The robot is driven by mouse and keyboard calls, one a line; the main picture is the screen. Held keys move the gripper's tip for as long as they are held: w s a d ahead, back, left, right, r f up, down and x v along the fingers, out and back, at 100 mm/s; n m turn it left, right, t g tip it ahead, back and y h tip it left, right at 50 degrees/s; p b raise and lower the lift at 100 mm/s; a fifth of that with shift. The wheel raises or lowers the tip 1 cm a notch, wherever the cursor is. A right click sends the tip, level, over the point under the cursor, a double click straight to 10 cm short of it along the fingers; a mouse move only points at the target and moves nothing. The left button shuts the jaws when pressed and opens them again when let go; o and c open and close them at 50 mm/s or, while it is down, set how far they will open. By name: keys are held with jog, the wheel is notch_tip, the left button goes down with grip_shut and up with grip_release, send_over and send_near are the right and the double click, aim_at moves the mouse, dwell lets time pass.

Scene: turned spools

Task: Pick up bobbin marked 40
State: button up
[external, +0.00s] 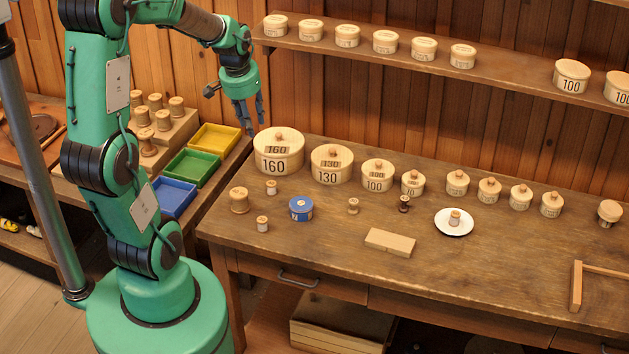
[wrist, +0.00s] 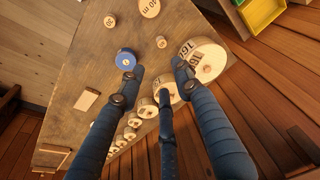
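My gripper (external: 249,115) hangs fingers down above the bench's back left corner, clear of the spools. In the wrist view its fingers (wrist: 157,72) are spread, with nothing between them.
Round boxes marked 160 (external: 279,156) and 130 (external: 332,167) start a row along the back of the bench (external: 330,270). A blue tin (external: 301,209) stands right of the spools. A wall shelf (external: 400,58) with boxes is at upper right. Coloured trays (external: 189,168) stand left.

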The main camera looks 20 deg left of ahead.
jog(key=g, duration=0.1)
send_over(271, 183)
jog(key=s, duration=0.2)
notch_tip(271, 183, down, 14)
jog(key=shift+w+a+m, duration=0.1)
jog(key=shift+w+m, duration=0.1)
jog(key=shift+m, duration=0.1)
jog(key=shift+w+f+b, duration=0.15)
jog(key=shift+f+b, duration=0.1)
jog(key=shift+f, duration=1.2)
jog(key=shift+w+f+b, duration=0.2)
jog(key=shift+f+b, duration=0.05)
jog(key=shift+f, duration=1.15)
jog(key=shift+w+f+b, duration=0.15)
jog(key=shift+f+b, duration=0.1)
jog(key=shift+f, duration=1.2)
jog(key=shift+w+f+b, duration=0.15)
jog(key=shift+f+b, duration=0.2)
jog(key=shift+f, duration=0.95)
jog(key=shift+w+f+b, duration=0.15)
jog(key=shift+f+b, duration=0.2)
jog(key=shift+f, duration=0.9)
jog(key=c, duration=0.6)
